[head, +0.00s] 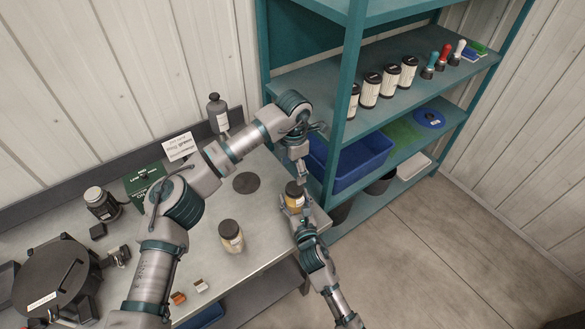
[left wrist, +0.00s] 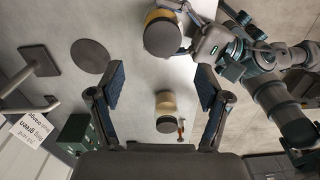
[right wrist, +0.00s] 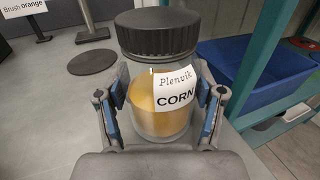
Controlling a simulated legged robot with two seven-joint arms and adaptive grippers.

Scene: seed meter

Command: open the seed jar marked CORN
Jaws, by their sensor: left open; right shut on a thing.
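The CORN jar (right wrist: 160,98) is clear, with yellow contents, a white label and a black ribbed lid (right wrist: 157,32) seated on top. My right gripper (right wrist: 158,104) is shut around its body from both sides, and the jar looks upright. In the head view the jar (head: 294,201) is near the table's right corner, with the right gripper (head: 302,219) at it. My left gripper (head: 298,174) is open and points down just above the lid. In the left wrist view the lid (left wrist: 162,37) lies beyond the open fingers (left wrist: 160,76); nothing is between them.
A second dark-lidded jar (head: 231,237) stands on the table (head: 205,255). A flat dark disc (head: 246,183) and a grey bottle (head: 217,113) are behind. The teal shelf (head: 352,95), with a blue bin (head: 358,165), rises close on the right. A black drum (head: 57,277) stands at left.

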